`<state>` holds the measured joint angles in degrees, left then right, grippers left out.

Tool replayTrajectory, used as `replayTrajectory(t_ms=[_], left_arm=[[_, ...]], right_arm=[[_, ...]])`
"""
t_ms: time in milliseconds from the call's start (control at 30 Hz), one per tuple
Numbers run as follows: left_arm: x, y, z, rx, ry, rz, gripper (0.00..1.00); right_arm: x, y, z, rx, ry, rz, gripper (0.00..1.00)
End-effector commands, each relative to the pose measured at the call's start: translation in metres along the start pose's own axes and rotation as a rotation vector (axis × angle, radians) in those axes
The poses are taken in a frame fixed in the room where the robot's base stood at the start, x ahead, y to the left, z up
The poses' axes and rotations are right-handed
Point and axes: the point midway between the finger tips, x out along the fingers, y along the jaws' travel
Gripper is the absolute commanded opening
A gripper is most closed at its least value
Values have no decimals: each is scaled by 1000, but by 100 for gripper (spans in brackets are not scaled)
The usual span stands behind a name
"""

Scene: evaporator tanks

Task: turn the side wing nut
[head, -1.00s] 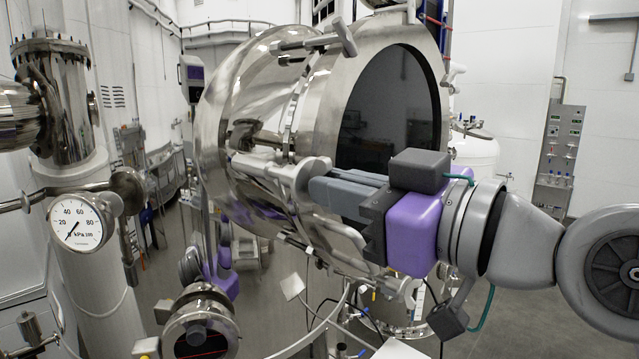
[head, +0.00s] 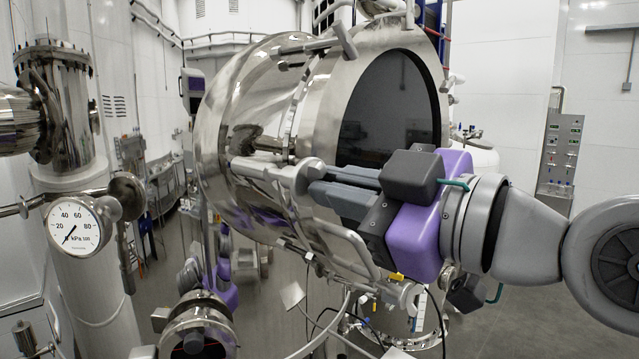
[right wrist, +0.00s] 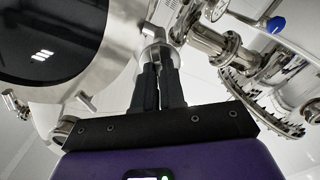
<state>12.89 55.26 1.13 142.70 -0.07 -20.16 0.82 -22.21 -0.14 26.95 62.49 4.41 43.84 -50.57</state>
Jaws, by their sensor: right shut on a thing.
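The side wing nut (head: 308,174) is a bright metal piece at the end of a bolt on the near side of the tank's flange, left of the dark round opening. My right gripper (head: 322,188) comes in from the right. Its grey fingers are shut on the wing nut and hide part of it. In the right wrist view the dark fingers (right wrist: 158,75) close together on the wing nut (right wrist: 154,52), beside the tank's rim. The gripper body is rolled relative to the tank.
The steel tank (head: 235,120) fills the middle, with another wing nut (head: 340,42) at its top. A curved metal handle (head: 350,243) lies just below my right gripper. A pressure gauge (head: 76,226) stands at left. Open floor lies at lower right.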

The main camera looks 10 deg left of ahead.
Motion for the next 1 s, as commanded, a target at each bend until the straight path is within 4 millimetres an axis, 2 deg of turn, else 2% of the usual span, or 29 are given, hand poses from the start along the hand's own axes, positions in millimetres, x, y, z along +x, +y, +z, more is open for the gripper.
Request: replayTrajectory(t_ms=[100, 300, 600, 800, 1000], left_arm=[[1, 0, 0, 0, 0, 0, 39], [6, -2, 0, 0, 0, 0, 39], [6, -2, 0, 0, 0, 0, 39], [10, -4, 0, 0, 0, 0, 39], [10, -4, 0, 0, 0, 0, 39]], right_arm=[[0, 0, 0, -15, 0, 0, 0], [0, 0, 1, -178, 1, 1, 0], [0, 0, 0, -205, 0, 1, 0], [0, 0, 1, -366, 1, 1, 0], [0, 0, 0, -399, 1, 1, 0]])
